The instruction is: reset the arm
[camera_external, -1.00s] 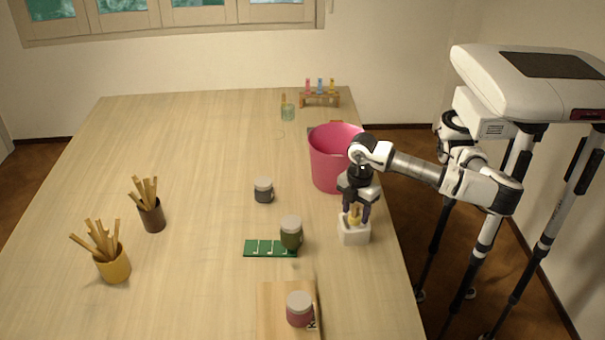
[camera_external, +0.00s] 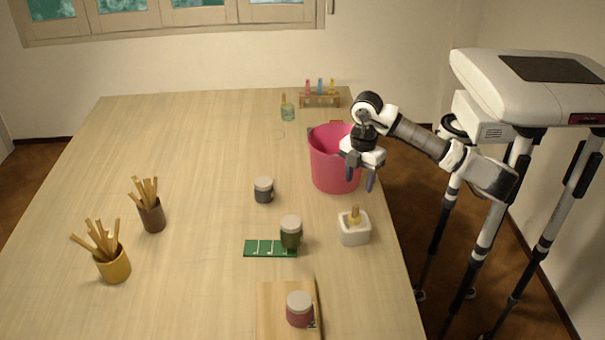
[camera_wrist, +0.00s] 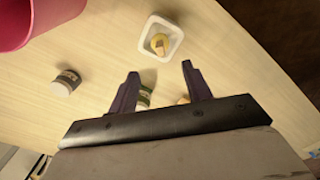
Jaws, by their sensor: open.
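My gripper (camera_external: 359,177) is open and empty, raised above the right side of the table, in front of the pink bucket (camera_external: 331,168). In the wrist view my gripper (camera_wrist: 160,80) shows its two dark fingers spread apart with nothing between them. A white square holder (camera_external: 354,234) with a yellowish wooden-handled thing (camera_external: 354,215) in it stands on the table below my gripper. The holder also shows in the wrist view (camera_wrist: 150,48), beyond the fingertips.
A grey-lidded dark jar (camera_external: 264,190), a green jar (camera_external: 291,233) on a green card (camera_external: 262,248) and a red jar (camera_external: 299,310) on a wooden board (camera_external: 273,297) stand nearby. Cups of sticks (camera_external: 113,264) stand at left. A tube rack (camera_external: 320,100) is at the back.

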